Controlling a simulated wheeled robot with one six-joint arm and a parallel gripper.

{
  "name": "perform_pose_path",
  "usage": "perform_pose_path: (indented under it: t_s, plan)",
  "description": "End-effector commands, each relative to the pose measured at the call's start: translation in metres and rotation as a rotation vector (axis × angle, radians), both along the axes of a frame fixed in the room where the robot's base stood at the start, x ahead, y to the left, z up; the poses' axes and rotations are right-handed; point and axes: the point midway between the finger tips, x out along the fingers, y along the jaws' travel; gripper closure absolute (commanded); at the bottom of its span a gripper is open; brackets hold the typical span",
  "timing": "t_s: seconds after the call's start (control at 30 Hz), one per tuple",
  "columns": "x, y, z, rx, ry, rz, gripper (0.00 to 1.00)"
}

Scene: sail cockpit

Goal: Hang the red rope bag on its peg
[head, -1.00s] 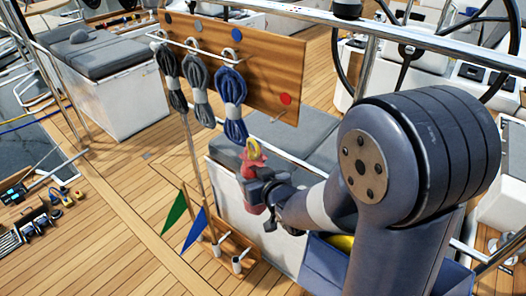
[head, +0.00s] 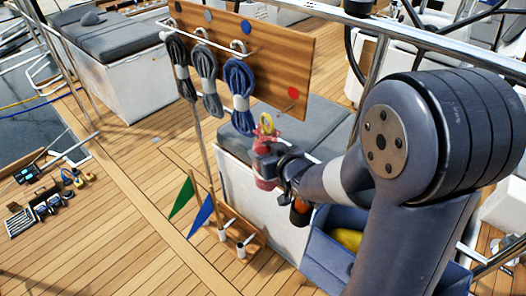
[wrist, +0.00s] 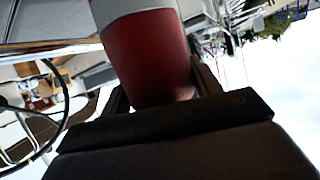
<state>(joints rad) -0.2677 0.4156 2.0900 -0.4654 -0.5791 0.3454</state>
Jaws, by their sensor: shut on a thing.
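The red rope bag (head: 265,183) hangs upright in my gripper (head: 268,163), with a yellow loop (head: 267,122) at its top. My gripper is shut around its middle. In the wrist view the red bag (wrist: 150,55) with a grey band fills the space between the fingers (wrist: 162,95). The peg (head: 286,110) sticks out of the wooden board (head: 270,60) below a red dot (head: 293,93). The loop is a little left of and below the peg in the picture, apart from it. Their difference in depth is hard to tell.
Black, grey and blue rope coils (head: 240,85) hang from hooks left of the peg, the blue one close to the bag. A rail (head: 205,42) runs before the board. Green and blue flags (head: 201,215) stand below. A blue bin (head: 330,250) holds something yellow.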

Motion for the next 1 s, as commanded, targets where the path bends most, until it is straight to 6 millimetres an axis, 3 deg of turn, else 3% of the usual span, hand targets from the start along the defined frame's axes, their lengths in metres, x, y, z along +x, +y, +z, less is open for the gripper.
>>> perform_pose_path:
  t_s: [1.0]
  plan:
    - [0.046,-0.036,-0.008,0.001,-0.003,0.000,0.74]
